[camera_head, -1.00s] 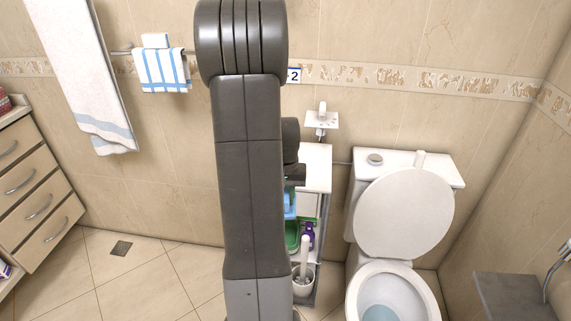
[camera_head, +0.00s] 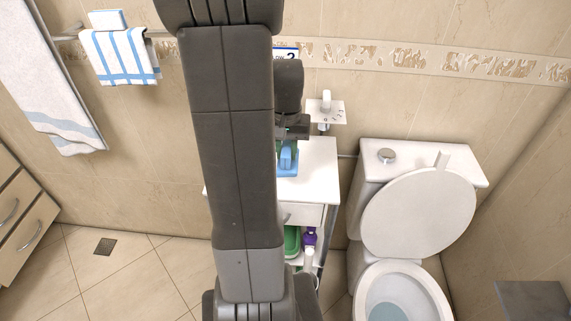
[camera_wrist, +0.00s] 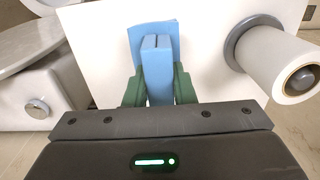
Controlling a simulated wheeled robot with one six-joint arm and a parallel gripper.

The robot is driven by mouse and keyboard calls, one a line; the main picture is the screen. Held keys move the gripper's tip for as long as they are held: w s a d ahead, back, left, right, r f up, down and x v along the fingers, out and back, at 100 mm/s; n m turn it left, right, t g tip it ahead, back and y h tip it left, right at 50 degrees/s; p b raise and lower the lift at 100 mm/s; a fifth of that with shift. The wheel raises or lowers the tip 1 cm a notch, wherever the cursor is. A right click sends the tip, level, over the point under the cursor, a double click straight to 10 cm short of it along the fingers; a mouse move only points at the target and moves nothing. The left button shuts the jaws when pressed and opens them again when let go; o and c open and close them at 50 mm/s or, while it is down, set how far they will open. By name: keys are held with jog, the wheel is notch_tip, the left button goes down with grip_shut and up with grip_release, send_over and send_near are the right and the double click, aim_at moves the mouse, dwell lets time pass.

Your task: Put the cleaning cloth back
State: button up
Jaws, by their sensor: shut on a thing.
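The cleaning cloth (camera_wrist: 157,78) is light blue and folded upright, with a flat blue part (camera_wrist: 146,33) behind it that I cannot tell apart from the cloth for sure. My gripper (camera_wrist: 159,90) is shut on the cloth, one green finger on each side. In the head view the cloth (camera_head: 287,157) hangs below my gripper (camera_head: 291,136), over the top of the white cabinet (camera_head: 318,160). I cannot tell whether it touches that top. My arm hides the cabinet's left part.
A toilet with a raised lid (camera_head: 418,212) stands right of the cabinet. A green container (camera_head: 292,240) and purple bottle (camera_head: 310,237) sit low in the cabinet. Towels (camera_head: 120,56) hang left.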

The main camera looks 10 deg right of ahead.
aim_at(286, 147)
jog(key=shift+f, duration=2.65)
jog(key=shift+f, duration=0.1)
jog(key=shift+f, duration=0.15)
jog(key=o, duration=1)
jog(key=shift+c, duration=0.2)
jog(key=shift+r, duration=0.2)
notch_tip(286, 147, up, 12)
jog(key=shift+r, duration=0.1)
